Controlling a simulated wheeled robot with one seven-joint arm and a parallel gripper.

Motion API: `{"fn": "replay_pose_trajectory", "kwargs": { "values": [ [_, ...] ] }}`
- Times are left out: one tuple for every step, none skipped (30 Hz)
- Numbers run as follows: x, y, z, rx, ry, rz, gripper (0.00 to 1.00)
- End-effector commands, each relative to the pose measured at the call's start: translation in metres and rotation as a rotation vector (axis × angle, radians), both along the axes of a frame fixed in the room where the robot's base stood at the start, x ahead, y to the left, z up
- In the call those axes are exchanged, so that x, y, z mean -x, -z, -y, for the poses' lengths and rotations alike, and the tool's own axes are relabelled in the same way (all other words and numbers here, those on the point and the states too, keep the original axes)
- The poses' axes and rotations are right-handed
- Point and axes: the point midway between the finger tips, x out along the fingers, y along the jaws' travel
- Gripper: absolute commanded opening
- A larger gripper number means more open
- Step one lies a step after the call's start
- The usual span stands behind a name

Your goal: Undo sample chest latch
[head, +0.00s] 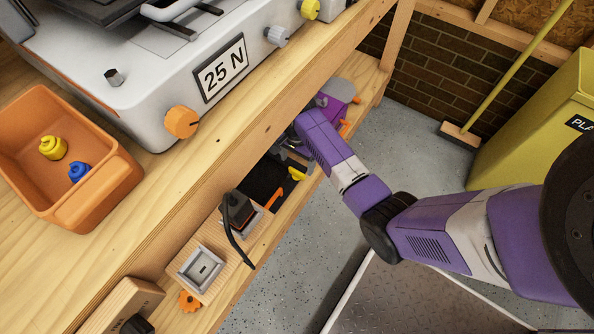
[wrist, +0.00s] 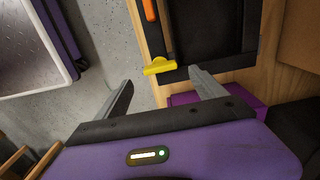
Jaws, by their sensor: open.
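My gripper (wrist: 161,77) is open, its two fingers spread and apart. A yellow latch-like piece (wrist: 160,66) shows just beyond the gap between the fingertips. It sits at the corner of a dark, box-like thing (wrist: 205,35), which I take for the sample chest. No contact between fingers and yellow piece is visible. In the head view, the yellow piece (head: 297,174) is at the front edge of the dark box (head: 262,182) on the lower shelf. My purple arm reaches in there and hides part of that area; the fingertips are unclear.
An orange bar (wrist: 150,10) lies along the dark box's edge. A purple object (head: 335,105) stands farther along the shelf (head: 243,265). A wooden block with a metal tray (head: 200,270) and a black cabled device (head: 238,212) are nearer. The workbench (head: 185,185) overhangs the shelf.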

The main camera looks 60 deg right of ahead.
Motion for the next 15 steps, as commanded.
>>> {"fn": "replay_pose_trajectory", "kwargs": {
  "values": [
    [0.001,0.012,0.000,-0.001,0.000,-0.002,0.80],
    [0.001,0.017,0.000,-0.001,0.000,-0.002,0.80],
    [0.001,0.024,0.000,0.000,0.000,-0.001,0.80],
    [0.001,0.028,0.000,0.000,-0.001,-0.002,0.80],
    [0.001,0.033,0.000,0.000,-0.001,-0.002,0.80],
    [0.001,0.039,0.000,0.000,-0.002,-0.001,0.80],
    [0.001,0.042,0.000,0.000,-0.002,-0.001,0.80],
    [0.001,0.046,0.000,0.000,-0.002,-0.001,0.80],
    [0.001,0.050,0.000,0.000,-0.002,0.000,0.80],
    [0.001,0.053,0.000,0.000,-0.002,0.000,0.80],
    [0.000,0.055,0.000,0.000,-0.002,0.001,0.80],
    [0.000,0.057,-0.001,0.000,-0.002,0.001,0.80],
    [0.000,0.058,-0.001,0.000,-0.002,0.001,0.80],
    [0.000,0.059,-0.001,0.000,-0.003,0.001,0.80],
    [0.000,0.060,-0.001,0.000,-0.003,0.001,0.80]
  ]
}}
